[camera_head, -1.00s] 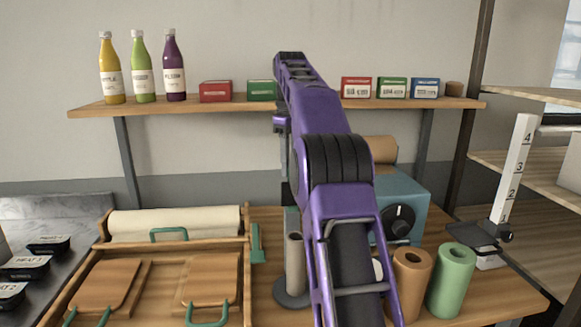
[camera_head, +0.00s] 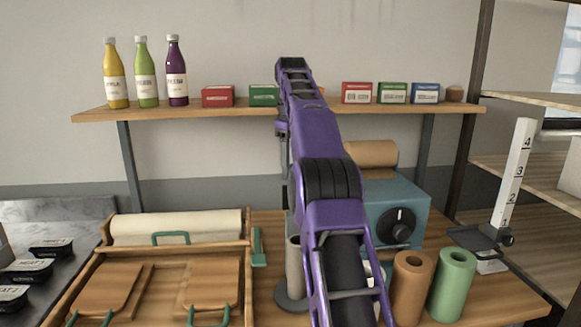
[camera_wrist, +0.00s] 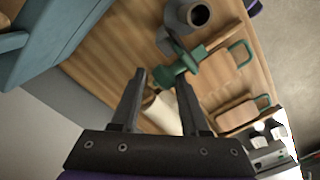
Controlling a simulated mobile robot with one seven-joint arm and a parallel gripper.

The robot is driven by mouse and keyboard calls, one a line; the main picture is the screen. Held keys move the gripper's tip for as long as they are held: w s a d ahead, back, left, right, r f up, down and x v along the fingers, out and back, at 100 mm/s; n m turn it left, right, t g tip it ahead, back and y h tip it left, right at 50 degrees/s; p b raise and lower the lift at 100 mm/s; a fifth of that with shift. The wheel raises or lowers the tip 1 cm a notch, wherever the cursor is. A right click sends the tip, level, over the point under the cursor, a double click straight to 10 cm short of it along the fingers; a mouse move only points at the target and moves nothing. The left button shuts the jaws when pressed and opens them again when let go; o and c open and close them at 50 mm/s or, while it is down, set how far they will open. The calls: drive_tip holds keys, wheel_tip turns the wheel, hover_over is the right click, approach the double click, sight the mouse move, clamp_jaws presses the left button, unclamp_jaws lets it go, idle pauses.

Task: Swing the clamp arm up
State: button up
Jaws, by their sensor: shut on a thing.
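The green clamp (camera_wrist: 184,63) shows in the wrist view just beyond my fingertips, beside a grey cylinder. In the head view a green piece (camera_head: 258,246) stands at the right edge of the wooden tray, left of my arm. My gripper (camera_wrist: 162,79) points down at the clamp, with its two dark fingers a little apart and a green end of the clamp arm between the tips. It is shut on that arm. In the head view my own purple arm hides the gripper.
A grey cylinder (camera_wrist: 195,15) stands close to the clamp. The wooden tray (camera_head: 175,249) with a pale roll (camera_head: 178,226) lies left; a blue box with a dial (camera_head: 395,210) stands right. Brown (camera_head: 411,285) and green (camera_head: 451,282) rolls stand front right. A shelf (camera_head: 225,110) with bottles spans behind.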

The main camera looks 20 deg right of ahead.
drive_tip(key=shift+o, duration=1.1)
drive_tip(key=shift+w+d, duration=0.3)
drive_tip(key=shift+d, duration=0.25)
drive_tip(key=shift+o, duration=1.1)
drive_tip(key=shift+f, duration=0.1)
drive_tip(key=shift+a, duration=0.15)
drive_tip(key=shift+a, duration=0.15)
